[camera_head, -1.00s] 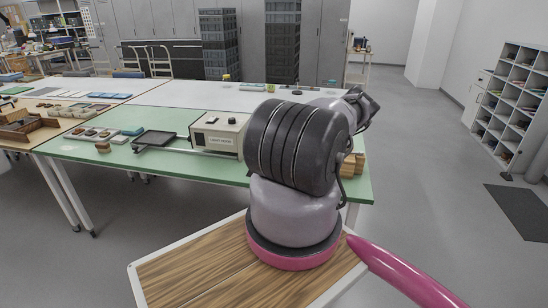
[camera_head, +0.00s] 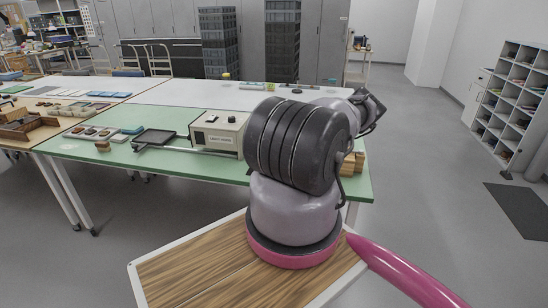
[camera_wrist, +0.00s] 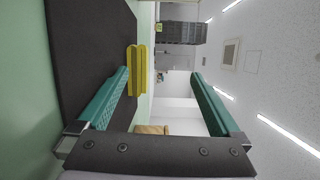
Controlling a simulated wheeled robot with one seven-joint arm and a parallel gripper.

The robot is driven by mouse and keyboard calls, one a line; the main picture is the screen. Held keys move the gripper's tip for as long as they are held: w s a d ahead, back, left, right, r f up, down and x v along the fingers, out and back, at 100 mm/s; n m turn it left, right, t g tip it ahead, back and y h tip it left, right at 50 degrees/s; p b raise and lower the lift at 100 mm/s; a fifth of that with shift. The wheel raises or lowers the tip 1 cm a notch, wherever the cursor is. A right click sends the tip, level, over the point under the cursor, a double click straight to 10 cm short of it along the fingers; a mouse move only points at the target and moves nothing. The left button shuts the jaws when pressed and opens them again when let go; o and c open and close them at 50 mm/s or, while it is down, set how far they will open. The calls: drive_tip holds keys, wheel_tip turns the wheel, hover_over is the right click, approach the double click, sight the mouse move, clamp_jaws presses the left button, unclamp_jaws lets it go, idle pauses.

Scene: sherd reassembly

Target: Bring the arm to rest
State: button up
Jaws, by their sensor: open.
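My gripper (camera_wrist: 161,73) shows in the wrist view with its two teal fingers spread apart and nothing between them. In the head view my folded arm stands at the front of the green-topped table (camera_head: 190,172), and the gripper itself cannot be made out there. The wrist picture is turned sideways, with the ceiling on the right. A yellow ribbed piece (camera_wrist: 136,71) shows just beyond the left finger, in front of a dark surface (camera_wrist: 90,45); I cannot tell whether it touches the finger.
A cream box (camera_head: 218,131) and a dark tray (camera_head: 154,138) stand on the table left of my arm. Wooden blocks (camera_head: 352,163) are partly hidden behind the arm. A pigeonhole shelf (camera_head: 512,105) stands at the right wall. The floor between is open.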

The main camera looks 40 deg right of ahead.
drive_tip(key=v, duration=0.9)
drive_tip(key=shift+s+a, duration=0.15)
